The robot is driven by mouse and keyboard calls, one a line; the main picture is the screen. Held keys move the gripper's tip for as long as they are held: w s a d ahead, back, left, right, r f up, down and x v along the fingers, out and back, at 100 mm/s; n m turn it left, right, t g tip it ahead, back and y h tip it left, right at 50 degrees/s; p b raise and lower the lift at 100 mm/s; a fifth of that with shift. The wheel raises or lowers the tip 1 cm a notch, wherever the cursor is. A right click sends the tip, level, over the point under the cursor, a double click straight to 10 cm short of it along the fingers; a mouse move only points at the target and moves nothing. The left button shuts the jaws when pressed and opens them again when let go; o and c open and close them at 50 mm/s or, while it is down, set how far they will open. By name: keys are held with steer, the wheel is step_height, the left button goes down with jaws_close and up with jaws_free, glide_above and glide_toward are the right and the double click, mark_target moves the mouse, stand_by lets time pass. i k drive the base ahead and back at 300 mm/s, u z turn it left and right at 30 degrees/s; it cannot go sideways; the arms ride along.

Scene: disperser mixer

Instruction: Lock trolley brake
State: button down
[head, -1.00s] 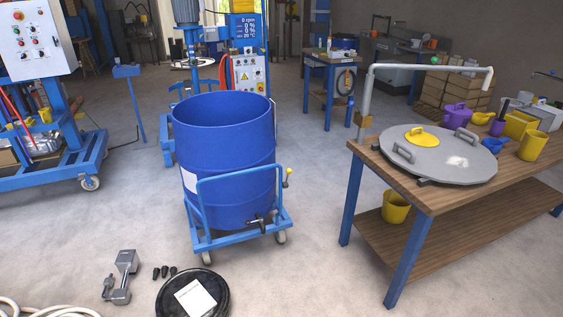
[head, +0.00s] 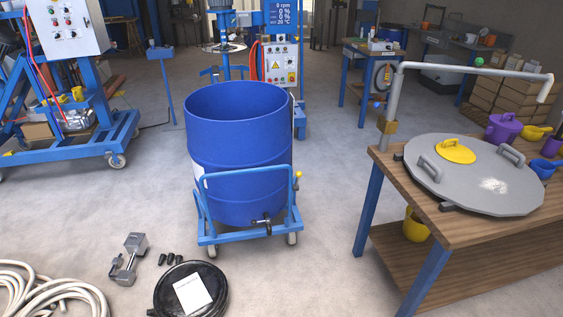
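A blue trolley (head: 246,235) carries a large open blue drum (head: 240,150) in the middle of the head view. Its tubular push handle (head: 247,172) faces me. A small lever with a yellow knob (head: 298,175) stands at the right side of the handle; I cannot tell whether it is the brake or how it is set. Two casters show at the front, left (head: 212,252) and right (head: 292,239). A dark valve (head: 262,222) sits low on the drum's front. My gripper is not in view.
A black round lid with a paper sheet (head: 192,290), a grey metal fitting (head: 130,258) and a pale coiled hose (head: 50,295) lie on the floor in front. A wooden bench (head: 450,230) with a grey lid (head: 475,178) stands right.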

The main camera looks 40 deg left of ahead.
mark_target(296, 188)
steer(key=u, duration=0.5)
steer(key=i, duration=0.6)
steer(key=u, duration=0.9)
steer(key=i, duration=0.8)
steer(key=u, duration=0.45)
